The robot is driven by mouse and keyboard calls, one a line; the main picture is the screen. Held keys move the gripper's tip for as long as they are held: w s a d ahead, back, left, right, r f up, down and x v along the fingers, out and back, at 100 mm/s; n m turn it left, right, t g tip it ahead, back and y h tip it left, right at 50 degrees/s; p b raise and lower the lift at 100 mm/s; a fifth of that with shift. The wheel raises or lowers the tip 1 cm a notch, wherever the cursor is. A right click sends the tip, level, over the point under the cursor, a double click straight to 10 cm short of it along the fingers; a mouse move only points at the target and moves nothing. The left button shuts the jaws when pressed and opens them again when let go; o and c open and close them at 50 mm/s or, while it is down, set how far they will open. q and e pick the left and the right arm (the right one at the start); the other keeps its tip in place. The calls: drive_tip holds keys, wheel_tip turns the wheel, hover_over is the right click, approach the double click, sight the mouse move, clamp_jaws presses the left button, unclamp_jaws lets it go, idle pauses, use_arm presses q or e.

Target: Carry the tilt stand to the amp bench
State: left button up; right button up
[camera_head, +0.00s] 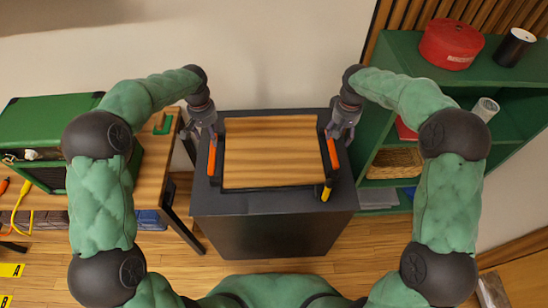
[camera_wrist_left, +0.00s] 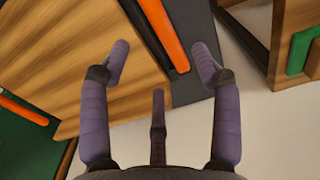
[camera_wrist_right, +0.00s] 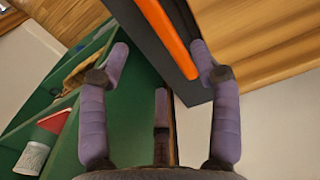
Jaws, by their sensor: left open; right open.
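The tilt stand (camera_head: 275,150), a wooden board in a black frame with an orange grip on each side, lies on a dark cabinet (camera_head: 275,230). My left gripper (camera_head: 212,130) is open at the far end of the left orange grip (camera_head: 212,156); in the left wrist view an orange grip (camera_wrist_left: 164,34) shows between the spread fingers. My right gripper (camera_head: 338,130) is open by the right orange grip (camera_head: 332,153); in the right wrist view that grip (camera_wrist_right: 168,40) lies between the fingers. Contact cannot be told. The wooden bench (camera_head: 154,180) at left carries a green amp (camera_head: 40,122).
A yellow-and-black tool (camera_head: 326,190) lies at the cabinet's front right. A green shelf (camera_head: 410,60) at right holds a red case (camera_head: 450,44), a dark roll (camera_head: 514,47) and a basket (camera_head: 396,163). A narrow strip of floor separates bench and cabinet.

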sight(214, 149)
use_arm(q)
wheel_tip(214, 149, down, 10)
drive_tip(key=shift+r, duration=0.15)
use_arm(e)
wheel_tip(214, 149, down, 10)
drive_tip(key=shift+r, duration=0.15)
use_arm(q)
clamp_jaws()
use_arm(e)
clamp_jaws()
use_arm(q)
drive_tip(key=shift+w+r, duration=0.1)
drive_tip(key=shift+r, duration=0.15)
use_arm(e)
drive_tip(key=shift+r, duration=0.25)
